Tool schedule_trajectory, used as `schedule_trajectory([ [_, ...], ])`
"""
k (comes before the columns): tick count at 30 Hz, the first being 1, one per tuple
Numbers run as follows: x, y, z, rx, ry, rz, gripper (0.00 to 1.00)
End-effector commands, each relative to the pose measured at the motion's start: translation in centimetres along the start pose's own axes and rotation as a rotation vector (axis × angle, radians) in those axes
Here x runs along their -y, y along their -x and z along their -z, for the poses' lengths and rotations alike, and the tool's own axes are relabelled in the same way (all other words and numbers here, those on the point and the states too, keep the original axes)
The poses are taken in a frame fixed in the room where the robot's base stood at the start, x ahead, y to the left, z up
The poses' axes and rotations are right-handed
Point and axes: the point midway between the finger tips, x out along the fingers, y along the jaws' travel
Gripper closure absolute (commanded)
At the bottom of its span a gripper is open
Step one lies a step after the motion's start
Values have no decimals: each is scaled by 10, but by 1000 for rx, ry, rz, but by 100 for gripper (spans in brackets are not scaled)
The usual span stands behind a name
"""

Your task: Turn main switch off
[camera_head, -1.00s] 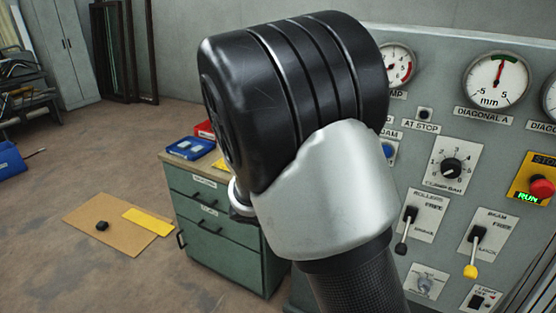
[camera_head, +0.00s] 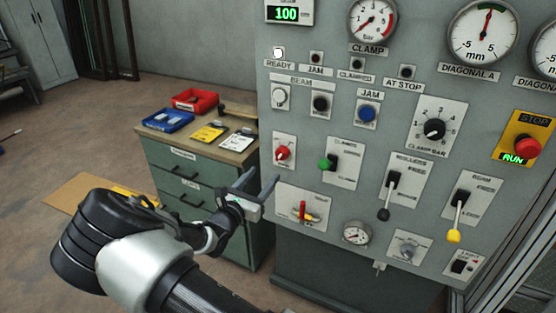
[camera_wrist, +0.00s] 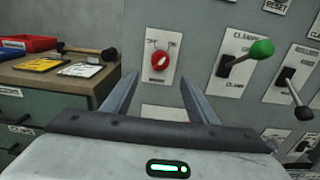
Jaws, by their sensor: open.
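A red rotary switch (camera_head: 282,153) sits on a small white plate at the lower left of the grey control panel (camera_head: 330,85). It also shows in the wrist view, as a red knob (camera_wrist: 160,61) with a pale mark across it; its label is too small to read. I take it to be the main switch. My gripper (camera_head: 258,184) is open and empty, in front of the panel's left edge and below the switch in the head view. In the wrist view the switch appears between my two fingers (camera_wrist: 158,82), beyond their tips, apparently untouched.
Right of the switch, a green-tipped lever (camera_head: 326,164) sticks out. More levers and a red stop button (camera_head: 528,147) are farther right. A green cabinet (camera_head: 185,178) with trays and a hammer stands left.

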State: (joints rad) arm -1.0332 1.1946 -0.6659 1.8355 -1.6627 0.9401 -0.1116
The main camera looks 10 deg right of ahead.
Motion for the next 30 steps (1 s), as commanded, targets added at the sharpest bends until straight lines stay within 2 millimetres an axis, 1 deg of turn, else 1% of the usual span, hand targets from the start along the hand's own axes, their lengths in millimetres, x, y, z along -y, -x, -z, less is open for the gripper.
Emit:
schedule_trajectory([
  [1,1,-12,1,1,-1,2,47],
  [3,1,-28,0,1,-1,3,47],
  [9,1,-70,1,1,-1,2,47],
  [12,1,-87,1,0,-1,3,47],
  [15,0,-100,0,0,-2,2,47],
  [18,1,-108,0,-1,-2,1,47],
  [21,0,-111,0,-1,-1,1,47],
  [29,0,-112,0,-1,-2,1,47],
  [30,0,-112,0,-1,-2,1,54],
])
